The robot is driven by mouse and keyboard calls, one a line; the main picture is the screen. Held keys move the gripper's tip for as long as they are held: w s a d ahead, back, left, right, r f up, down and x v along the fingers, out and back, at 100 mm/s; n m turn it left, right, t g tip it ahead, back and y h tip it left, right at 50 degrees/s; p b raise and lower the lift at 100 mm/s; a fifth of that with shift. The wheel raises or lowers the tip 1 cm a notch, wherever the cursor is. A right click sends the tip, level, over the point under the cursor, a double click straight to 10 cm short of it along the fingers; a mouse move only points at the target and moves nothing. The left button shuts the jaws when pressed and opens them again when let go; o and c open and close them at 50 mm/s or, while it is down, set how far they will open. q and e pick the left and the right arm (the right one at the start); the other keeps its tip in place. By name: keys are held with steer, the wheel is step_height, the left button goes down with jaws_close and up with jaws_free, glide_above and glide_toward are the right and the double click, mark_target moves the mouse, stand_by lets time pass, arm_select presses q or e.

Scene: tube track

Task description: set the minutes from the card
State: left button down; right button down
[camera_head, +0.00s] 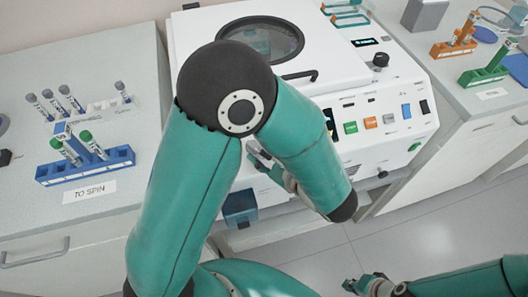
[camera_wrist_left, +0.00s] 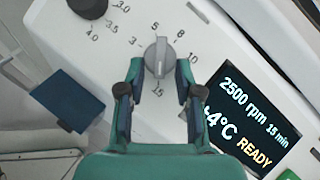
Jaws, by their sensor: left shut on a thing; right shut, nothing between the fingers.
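The grey minutes knob (camera_wrist_left: 161,56) is on the white front panel, with marks 3, 5, 8, 10 and 15 around it. Its ridge runs up between 5 and 8 and down toward 15. My left gripper (camera_wrist_left: 160,72) is shut on the knob, one finger on each side. In the head view my left gripper (camera_head: 262,158) is at the centrifuge (camera_head: 225,85) front, partly behind my arm. The display (camera_wrist_left: 247,118) shows 2500 rpm, what looks like 15 min, +4°C and READY. My right gripper (camera_head: 364,285) is shut and empty, low over the floor. I cannot make out a minutes card.
A black knob (camera_wrist_left: 88,6) sits up left of the grey one. A blue box (camera_head: 240,208) is below the panel. A blue tube rack (camera_head: 86,168) stands by the TO SPIN label (camera_head: 89,191). Orange (camera_head: 453,47) and green (camera_head: 483,76) racks stand at right.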

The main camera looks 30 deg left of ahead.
arm_select(q)
steer(key=shift+s+a+m, duration=0.1)
steer(key=shift+s+m, duration=0.05)
steer(key=shift+m, duration=0.15)
steer(key=c, duration=0.8)
jaws_free()
steer(key=shift+f, duration=0.1)
steer(key=shift+d+t, duration=0.25)
steer(key=shift+t, duration=0.05)
steer(key=v, duration=0.7)
